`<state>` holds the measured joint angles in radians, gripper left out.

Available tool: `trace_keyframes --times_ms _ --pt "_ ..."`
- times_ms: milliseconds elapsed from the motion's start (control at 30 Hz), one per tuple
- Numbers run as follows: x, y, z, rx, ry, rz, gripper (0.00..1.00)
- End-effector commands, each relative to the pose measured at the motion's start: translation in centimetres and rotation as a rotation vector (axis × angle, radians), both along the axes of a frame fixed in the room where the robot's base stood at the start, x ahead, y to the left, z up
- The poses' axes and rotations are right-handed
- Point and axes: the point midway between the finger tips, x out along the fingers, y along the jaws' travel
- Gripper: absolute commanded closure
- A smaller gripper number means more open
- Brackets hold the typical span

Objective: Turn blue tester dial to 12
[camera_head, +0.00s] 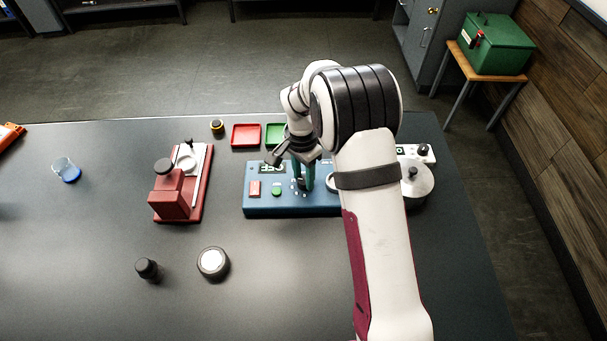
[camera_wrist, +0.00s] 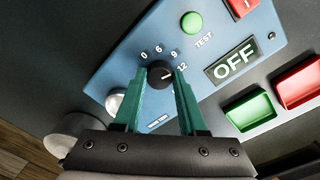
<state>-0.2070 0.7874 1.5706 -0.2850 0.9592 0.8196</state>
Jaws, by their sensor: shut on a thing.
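The blue tester (camera_head: 290,204) lies on the dark table in the head view, partly behind my arm. In the wrist view its blue panel (camera_wrist: 122,58) carries a round black dial (camera_wrist: 160,75) ringed by the numbers 0, 6, 9 and 12. A light mark on the dial seems to point toward the 12 side, but it is too small to be sure. The display (camera_wrist: 234,60) reads OFF. My gripper (camera_wrist: 160,78) has its teal fingers on both sides of the dial, shut on it. It also shows over the tester in the head view (camera_head: 303,187).
The tester has a green test button (camera_wrist: 192,22) and a red switch (camera_wrist: 243,7). A red tray (camera_head: 246,135) and a green tray (camera_head: 273,136) lie behind it. A red device (camera_head: 172,196) stands left, a metal pot (camera_head: 416,186) right.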

Motion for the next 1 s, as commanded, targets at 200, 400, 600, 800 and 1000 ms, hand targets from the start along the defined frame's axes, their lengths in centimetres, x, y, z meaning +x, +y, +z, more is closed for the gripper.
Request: trace_keyframes --times_ms 200,400,600,800,1000 --pt "-0.11 0.01 -0.02 0.000 0.004 -0.114 1.00" --pt "-0.10 0.02 -0.02 0.001 0.004 -0.173 1.00" --pt "-0.10 0.03 -0.02 0.001 0.004 -0.195 1.00" --pt "-0.10 0.03 -0.02 0.001 0.004 -0.197 1.00" --pt "-0.10 0.05 -0.02 0.001 0.004 -0.197 0.54"
